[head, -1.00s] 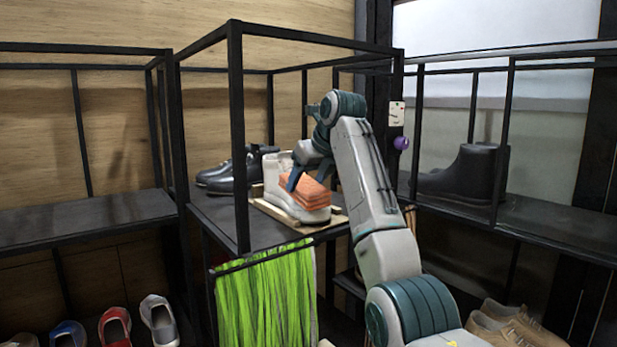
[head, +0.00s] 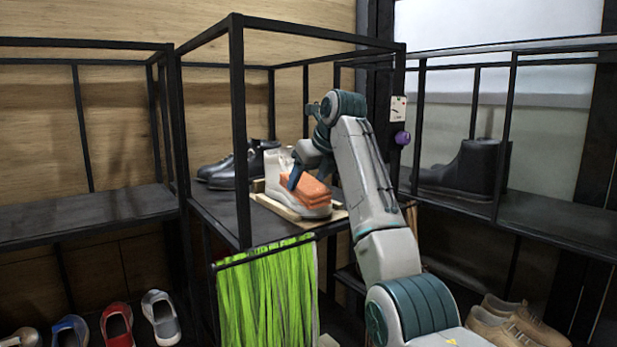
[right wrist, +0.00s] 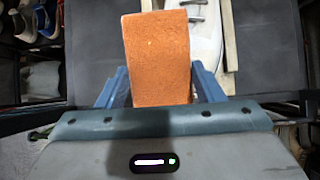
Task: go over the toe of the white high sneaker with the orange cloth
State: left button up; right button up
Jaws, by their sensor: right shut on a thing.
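The white high sneaker (head: 280,165) stands on a light wooden tray (head: 338,216) on the dark middle shelf, its toe toward the front right. My right gripper (head: 297,177) is shut on the folded orange cloth (head: 309,192). The cloth lies over the toe end of the sneaker and hides part of it. In the right wrist view the cloth (right wrist: 156,55) sits between the blue fingers of the gripper (right wrist: 158,85), with the white sneaker (right wrist: 204,45) just beyond it to the right. Whether the cloth presses on the toe is hard to tell. My left gripper is not in view.
Black shoes (head: 228,172) stand behind the sneaker on the shelf (head: 225,215). A black frame post (head: 239,140) rises at the shelf's front. Green strands (head: 265,300) hang below. A black boot (head: 470,170) stands on the right shelf. The left shelf (head: 85,212) is bare.

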jog(key=shift+f, duration=0.2)
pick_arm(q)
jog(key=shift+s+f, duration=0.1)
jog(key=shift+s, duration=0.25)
pick_arm(e)
jog(key=shift+f, duration=0.1)
jog(key=shift+f, duration=0.1)
